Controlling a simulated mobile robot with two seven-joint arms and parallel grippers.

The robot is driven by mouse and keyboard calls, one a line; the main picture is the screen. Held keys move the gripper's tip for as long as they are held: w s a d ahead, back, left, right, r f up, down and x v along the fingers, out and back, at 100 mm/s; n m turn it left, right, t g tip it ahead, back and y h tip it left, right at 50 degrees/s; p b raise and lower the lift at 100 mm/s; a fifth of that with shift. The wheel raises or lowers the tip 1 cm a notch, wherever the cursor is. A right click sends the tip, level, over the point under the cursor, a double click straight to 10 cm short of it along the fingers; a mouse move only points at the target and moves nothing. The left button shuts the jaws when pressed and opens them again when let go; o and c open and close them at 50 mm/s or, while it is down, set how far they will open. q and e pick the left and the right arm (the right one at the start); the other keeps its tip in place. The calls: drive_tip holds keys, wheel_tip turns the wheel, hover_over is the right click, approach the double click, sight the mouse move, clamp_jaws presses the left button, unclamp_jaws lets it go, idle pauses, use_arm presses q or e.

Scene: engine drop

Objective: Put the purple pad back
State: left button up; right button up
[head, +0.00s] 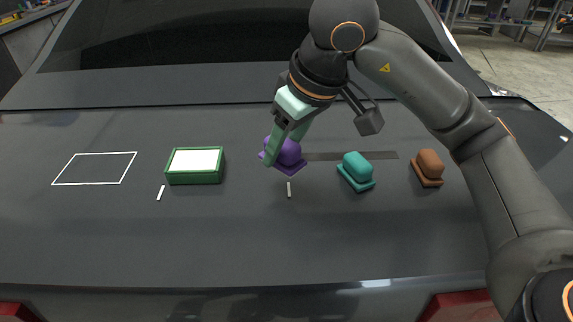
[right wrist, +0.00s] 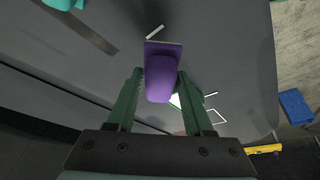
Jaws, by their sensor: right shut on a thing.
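The purple pad (head: 288,154), a rounded block on a flat base, is between the fingers of my right gripper (head: 283,146). In the right wrist view the purple pad (right wrist: 160,78) sits between the two green fingers of my right gripper (right wrist: 160,90), which is shut on it. The base plate of the pad points away from the gripper. The pad is over the dark surface near the left end of a darker strip (head: 350,156); I cannot tell whether it touches the surface. My left gripper is not in view.
A green-framed white block (head: 195,179) is left of the pad. A white outlined area (head: 95,168) lies further left. A teal pad (head: 356,171) and a brown pad (head: 428,167) stand to the right. White ticks (head: 289,190) (head: 160,193) mark the surface. The front area is clear.

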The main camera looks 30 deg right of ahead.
drive_tip(key=f, duration=0.1)
drive_tip(key=w+d+f, duration=0.1)
drive_tip(key=w+f, duration=0.1)
drive_tip(key=shift+w+d+f, duration=0.15)
drive_tip(key=shift+d, duration=0.15)
drive_tip(key=shift+w+d+f, duration=0.1)
drive_tip(key=shift+w+f, duration=0.05)
drive_tip(key=shift+f, duration=1.55)
drive_tip(key=o, duration=1.2)
drive_tip(key=shift+f+b, duration=0.1)
drive_tip(key=shift+b, duration=0.2)
